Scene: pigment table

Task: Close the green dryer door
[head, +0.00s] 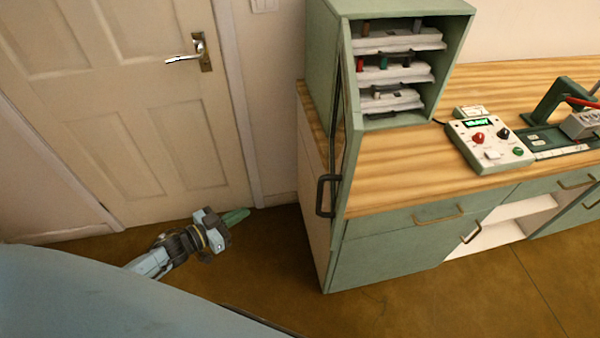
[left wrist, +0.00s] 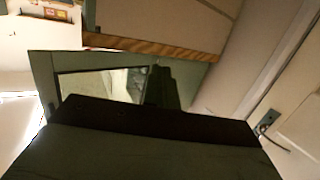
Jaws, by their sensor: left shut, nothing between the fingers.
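The green dryer (head: 330,40) stands on the left end of the wooden counter, its front open on its shelves. Its green door (head: 351,120) stands swung out toward me, seen almost edge-on, past the counter's front edge. A dark bar handle (head: 325,197) sits low on the door's left-facing side. My left gripper (head: 236,216) is shut and empty, low over the brown floor, left of the handle and apart from it. The left wrist view shows the fingers (left wrist: 162,86) in front of the green door (left wrist: 42,72) and its glass pane. My right gripper is out of view.
The dryer's shelves hold white trays (head: 398,72) with small coloured items. A control box (head: 490,155) and a green press-like stand (head: 545,105) are on the counter. A panelled room door (head: 120,110) is at the left. The floor between gripper and counter is clear.

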